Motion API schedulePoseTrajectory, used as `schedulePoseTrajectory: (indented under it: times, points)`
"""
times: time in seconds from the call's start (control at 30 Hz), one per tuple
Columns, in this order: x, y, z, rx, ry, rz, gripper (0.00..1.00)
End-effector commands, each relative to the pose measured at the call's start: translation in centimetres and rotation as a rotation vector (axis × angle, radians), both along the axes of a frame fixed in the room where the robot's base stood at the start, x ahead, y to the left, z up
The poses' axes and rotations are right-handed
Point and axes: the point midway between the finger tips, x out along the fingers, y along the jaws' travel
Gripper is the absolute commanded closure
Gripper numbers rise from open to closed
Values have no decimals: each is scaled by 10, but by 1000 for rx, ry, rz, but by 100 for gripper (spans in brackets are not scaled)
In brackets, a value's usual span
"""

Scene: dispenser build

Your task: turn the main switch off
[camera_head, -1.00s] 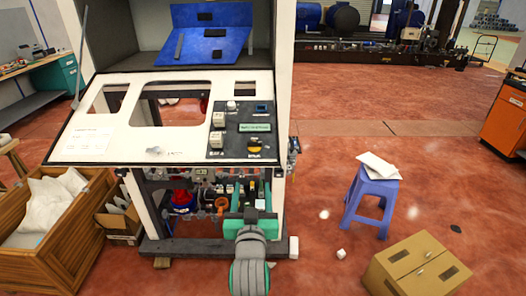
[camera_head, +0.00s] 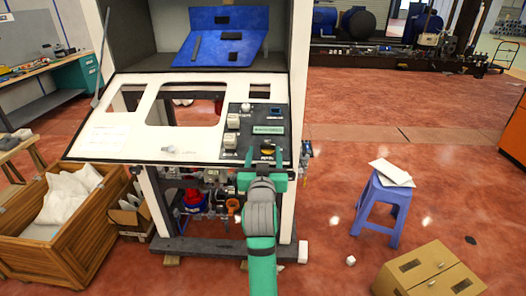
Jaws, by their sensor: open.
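The main switch appears to be the yellow and black rotary knob (camera_head: 267,152) low on the dark control plate (camera_head: 253,126), at the right of the sloped white panel. Its exact setting is too small to tell. My gripper (camera_head: 263,173) is teal and points away from the camera, at the panel's lower right edge. Its jaws are apart with nothing visible between them. In the picture they sit just below the knob, which is not gripped. Whether the jaws touch the panel cannot be told.
White buttons (camera_head: 232,121) and a green display (camera_head: 268,129) share the plate near the knob. A white knob (camera_head: 169,149) sits on the panel's lower edge. A blue stool (camera_head: 383,205) and a cardboard box (camera_head: 430,270) stand right. A wooden crate (camera_head: 40,262) stands left.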

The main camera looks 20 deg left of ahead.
Motion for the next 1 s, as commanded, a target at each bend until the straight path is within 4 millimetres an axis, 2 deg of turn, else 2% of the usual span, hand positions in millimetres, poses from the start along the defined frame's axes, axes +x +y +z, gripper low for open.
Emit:
schedulePoseTrajectory:
  times: [0.1,0.2,0.5,0.53,0.6,0.7,0.77,1.0]
  points:
    - [13,-4,0,1,1,-9,44]
    - [18,-2,0,1,0,-9,44]
    - [17,8,0,1,0,3,44]
    - [17,8,0,1,0,4,49]
    - [17,9,0,1,0,5,65]
    - [17,9,0,1,0,5,85]
    - [18,13,0,1,0,1,85]
    - [17,8,0,-6,-2,25,85]
